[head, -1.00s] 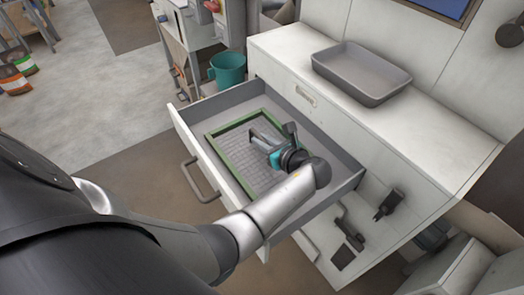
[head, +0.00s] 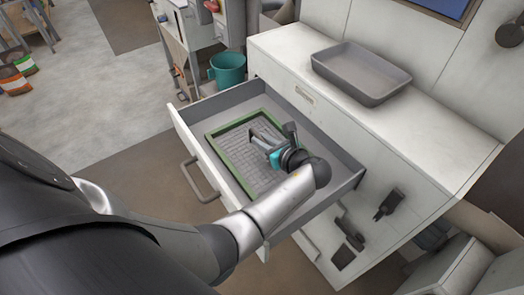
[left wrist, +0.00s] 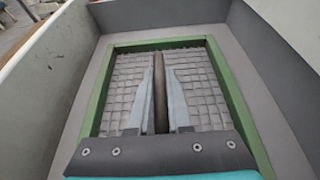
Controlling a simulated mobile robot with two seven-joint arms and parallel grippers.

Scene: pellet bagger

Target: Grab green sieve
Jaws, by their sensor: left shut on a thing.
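The green sieve (head: 221,148) lies flat in the open drawer, with a green rectangular frame and a grey mesh. It also shows in the left wrist view (left wrist: 98,95). My left gripper (head: 272,137) reaches down into the drawer over the sieve. In the left wrist view, its fingers (left wrist: 160,85) are shut on a thin brownish bar that runs over the middle of the mesh. The bar looks like part of the sieve. The gripper and wrist hide the sieve's near right part. My right gripper is not in view.
The open drawer (head: 330,158) has grey walls close around the sieve and a handle (head: 199,181) on its front. A grey tray (head: 361,75) stands on the white cabinet top. A teal bucket (head: 227,70) is behind the drawer. Dark items lie lower right.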

